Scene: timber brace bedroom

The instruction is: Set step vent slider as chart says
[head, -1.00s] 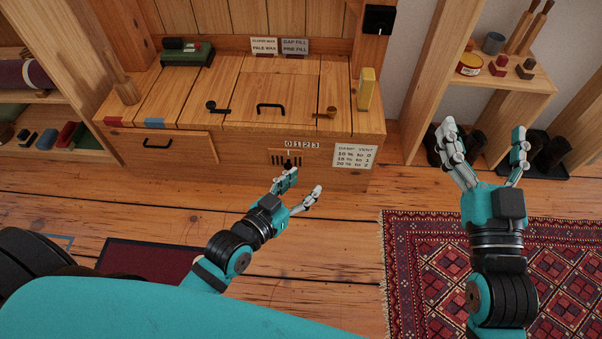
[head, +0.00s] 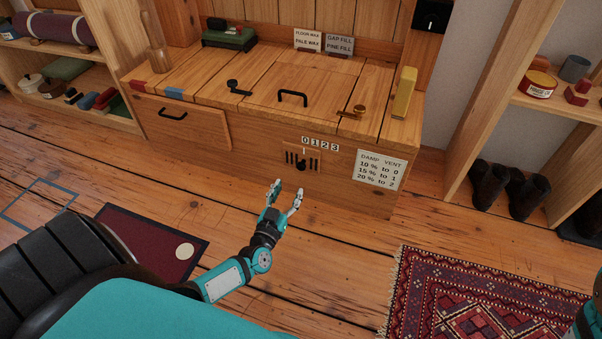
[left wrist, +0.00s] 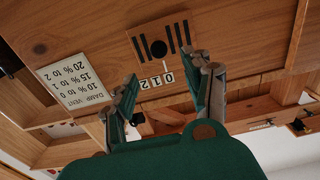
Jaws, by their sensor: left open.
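The vent slider (head: 301,162) is a slotted panel with a dark round knob on the chest front. The scale 0 1 2 3 (head: 320,143) is above it. A white pointer line appears near the 0. The slider also shows upside down in the left wrist view (left wrist: 158,47). The chart (head: 380,170) to its right reads DAMP VENT, 10 % to 0, 15 % to 1, 20 % to 2. My left gripper (head: 284,190) is open and empty, apart from the chest, just below and left of the knob in the head view. My right gripper is out of view.
The wooden chest (head: 215,95) has a black lid handle (head: 292,97), a brass latch (head: 352,112) and a yellow block (head: 404,92) on top. A black box (head: 431,15) hangs on the wall. A patterned rug (head: 470,300) lies at right.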

